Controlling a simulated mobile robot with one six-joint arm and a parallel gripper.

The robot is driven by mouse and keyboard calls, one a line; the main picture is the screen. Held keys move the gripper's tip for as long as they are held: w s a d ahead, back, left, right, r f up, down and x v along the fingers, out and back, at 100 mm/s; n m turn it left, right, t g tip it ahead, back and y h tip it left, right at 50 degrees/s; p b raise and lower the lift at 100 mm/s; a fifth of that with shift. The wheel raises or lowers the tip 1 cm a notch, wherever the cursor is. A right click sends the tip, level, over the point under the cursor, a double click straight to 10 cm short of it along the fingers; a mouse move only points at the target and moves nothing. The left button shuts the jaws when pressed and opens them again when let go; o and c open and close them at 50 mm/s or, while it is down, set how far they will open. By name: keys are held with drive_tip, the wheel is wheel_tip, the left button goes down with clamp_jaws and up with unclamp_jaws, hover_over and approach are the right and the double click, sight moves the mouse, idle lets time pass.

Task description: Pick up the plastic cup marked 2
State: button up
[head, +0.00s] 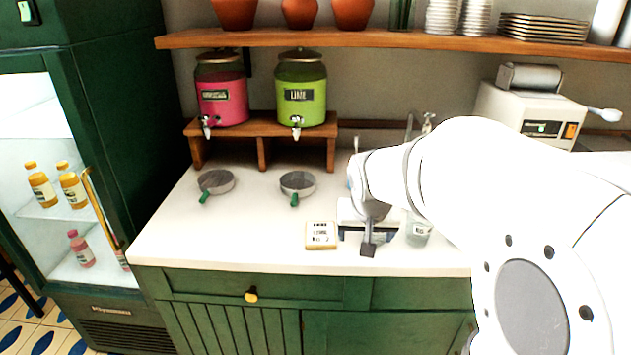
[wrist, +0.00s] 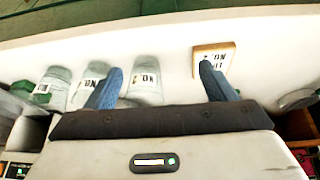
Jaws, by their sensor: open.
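Clear plastic cups with white labels stand on the counter. In the wrist view one cup (wrist: 145,82) is just right of the left finger, another cup (wrist: 86,88) is partly behind that finger, and a third cup (wrist: 50,86) is farther left. I cannot read the number on any of them, so I cannot tell which is marked 2. In the head view one cup (head: 418,233) shows beside my arm, which hides the area behind it.
A small sign block (head: 320,235) lies on the counter left of my gripper. Pink (head: 221,92) and lime (head: 301,94) dispensers stand on a wooden rack. The counter's front left is clear.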

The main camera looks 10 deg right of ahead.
drive_tip(key=o, duration=0.4)
drive_tip(key=shift+m+t+h, duration=0.4)
drive_tip(key=shift+m, duration=0.4)
drive_tip(key=w+d, duration=0.1)
drive_tip(key=w, duration=0.1)
drive_tip(key=w+d, duration=0.2)
drive_tip(key=w+d+f, duration=0.1)
drive_tip(key=w+d, duration=0.1)
drive_tip(key=shift+w+d+f, duration=0.1)
drive_tip(key=shift+w+d, duration=0.15)
drive_tip(key=shift+w, duration=0.1)
drive_tip(key=x, duration=0.2)
drive_tip(key=shift+w+d+f, duration=0.15)
drive_tip(key=shift+w+d, duration=0.15)
drive_tip(key=shift+p+x, duration=0.3)
drive_tip(key=shift+x, duration=2.4)
